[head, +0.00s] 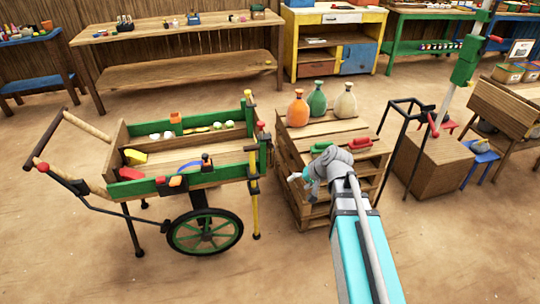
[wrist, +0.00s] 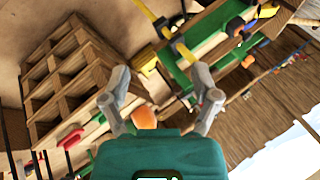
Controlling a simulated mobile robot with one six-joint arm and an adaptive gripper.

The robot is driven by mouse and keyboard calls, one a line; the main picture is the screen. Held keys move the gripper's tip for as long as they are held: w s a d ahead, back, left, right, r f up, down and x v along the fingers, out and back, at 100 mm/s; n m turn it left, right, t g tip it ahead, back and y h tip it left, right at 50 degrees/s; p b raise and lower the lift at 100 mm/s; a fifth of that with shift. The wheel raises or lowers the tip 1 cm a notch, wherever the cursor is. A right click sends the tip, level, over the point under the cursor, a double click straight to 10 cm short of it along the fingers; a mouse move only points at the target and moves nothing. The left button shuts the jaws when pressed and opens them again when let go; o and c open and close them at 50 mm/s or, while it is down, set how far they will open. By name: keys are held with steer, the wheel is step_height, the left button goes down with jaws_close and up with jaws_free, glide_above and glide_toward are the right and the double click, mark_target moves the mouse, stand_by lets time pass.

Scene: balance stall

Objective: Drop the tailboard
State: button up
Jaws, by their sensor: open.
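The wooden handcart (head: 160,157) with green rails stands at left in the head view, on a green spoked wheel. Its right end, towards my gripper, carries a green end board (head: 263,152), seen nearly edge-on, which I take for the tailboard; yellow uprights stand beside it. It looks upright. My gripper (head: 294,177) is to the right of this end, in front of the pallet stack, apart from the cart. In the wrist view my gripper (wrist: 163,97) is open with nothing between its fingers; the cart's green and yellow end (wrist: 183,70) shows beyond them. Latch details are too small to tell.
A stack of wooden pallets (head: 293,181) stands close by my gripper, bearing orange, green and beige sacks (head: 317,98) and red and green handled things. A black stand (head: 398,135) and wooden box (head: 432,163) are at right. Sandy floor before the cart is free.

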steer(key=w+a+f+m+t+y+b, duration=0.35)
steer(key=w+f+b, duration=0.25)
steer(key=w+b, duration=0.55)
steer(key=m+t+y+b, duration=0.2)
steer(key=m+t+b, duration=0.45)
steer(key=b, duration=0.55)
glide_toward(271, 146)
steer(key=v, duration=0.3)
steer(key=shift+a+f+n+h, duration=0.1)
steer(key=shift+n+h, duration=0.15)
steer(key=shift+n, duration=0.05)
steer(key=shift+r+x, duration=0.2)
steer(key=shift+x, duration=6.65)
jaws_close()
